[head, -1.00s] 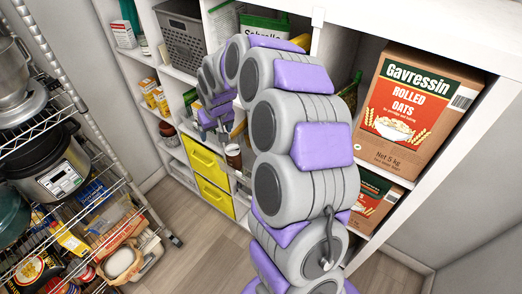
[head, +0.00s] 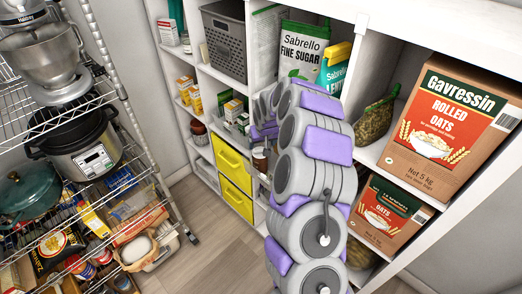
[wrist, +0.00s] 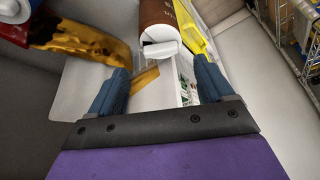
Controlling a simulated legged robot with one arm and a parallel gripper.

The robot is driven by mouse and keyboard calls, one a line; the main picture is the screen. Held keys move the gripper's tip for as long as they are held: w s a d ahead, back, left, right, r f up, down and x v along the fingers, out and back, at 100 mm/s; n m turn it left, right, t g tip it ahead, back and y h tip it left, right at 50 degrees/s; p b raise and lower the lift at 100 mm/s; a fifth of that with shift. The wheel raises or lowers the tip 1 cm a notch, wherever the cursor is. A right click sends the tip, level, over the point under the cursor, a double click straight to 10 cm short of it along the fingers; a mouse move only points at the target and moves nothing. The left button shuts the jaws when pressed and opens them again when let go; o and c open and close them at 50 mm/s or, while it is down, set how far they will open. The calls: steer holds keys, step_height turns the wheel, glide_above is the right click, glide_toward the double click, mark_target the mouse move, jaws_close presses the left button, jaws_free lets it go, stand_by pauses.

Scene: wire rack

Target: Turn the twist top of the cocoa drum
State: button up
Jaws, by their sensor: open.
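A brown drum with a pale end, likely the cocoa drum, shows at the top middle of the wrist view (wrist: 157,14). A small brown container with a light top, which looks like the same drum, stands beside my arm in the head view (head: 261,160). My gripper (wrist: 162,76) is open, with its two blue fingers apart and nothing between them. The drum lies beyond the fingertips, apart from them. In the head view my arm hides most of the gripper. Whether the pale end is the twist top is unclear.
A gold bag (wrist: 90,42) lies left of the drum in the wrist view. Oats boxes (head: 445,128) stand on the right shelves. A wire rack (head: 75,180) with a cooker and mixer is at left.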

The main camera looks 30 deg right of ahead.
mark_target(260, 149)
steer(key=x, duration=0.4)
steer(key=shift+a+f+b, duration=0.15)
steer(key=shift+f+b, duration=0.15)
steer(key=shift+b, duration=0.1)
steer(key=shift+w+d+f, duration=0.2)
steer(key=shift+w+f, duration=0.2)
steer(key=shift+f, duration=0.15)
steer(key=c, duration=1.1)
steer(key=shift+o, duration=0.2)
steer(key=shift+s, duration=0.1)
